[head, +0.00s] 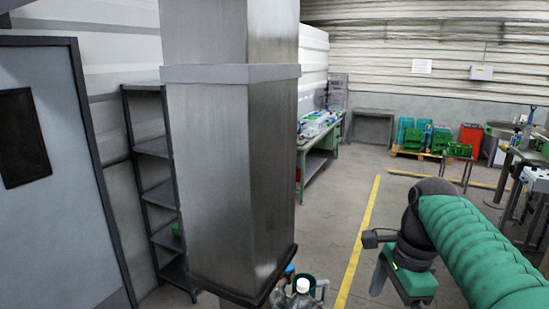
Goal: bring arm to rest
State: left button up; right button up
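My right arm comes in from the lower right in a ribbed green sleeve, bends at a dark joint and points down. At its end is my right gripper (402,282), with a green block and a grey part beside it at the lower edge of the head view. Its fingertips are not clear, so I cannot tell whether it is open or shut. I see nothing held in it. My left arm and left gripper are not in view.
A thick metal column (230,170) stands close in front, with bottle-like items (303,287) at its foot. A grey door (60,180) and dark shelf rack (155,190) are left. A workbench (318,135), green crates (425,135) and a red bin (470,138) stand behind. Floor with a yellow line (358,245) is clear.

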notch_tip(320, 180, down, 12)
jog(key=w+n, duration=0.2)
jog(key=n, duration=0.4)
jog(key=s+a+f+n+t+h, duration=0.1)
jog(key=s+a+f+n+t, duration=0.1)
jog(key=s+f+n, duration=1.05)
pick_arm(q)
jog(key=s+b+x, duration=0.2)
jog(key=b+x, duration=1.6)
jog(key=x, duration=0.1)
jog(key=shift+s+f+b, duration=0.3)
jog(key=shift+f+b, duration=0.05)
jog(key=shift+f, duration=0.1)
pick_arm(e)
notch_tip(320, 180, down, 20)
jog(key=m, duration=0.1)
jog(key=shift+w, duration=0.2)
jog(key=shift+a+f, duration=0.1)
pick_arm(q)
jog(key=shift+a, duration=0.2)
pick_arm(e)
jog(key=shift+a, duration=0.1)
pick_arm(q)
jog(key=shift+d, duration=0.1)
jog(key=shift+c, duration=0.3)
pick_arm(e)
jog(key=shift+c, duration=0.3)
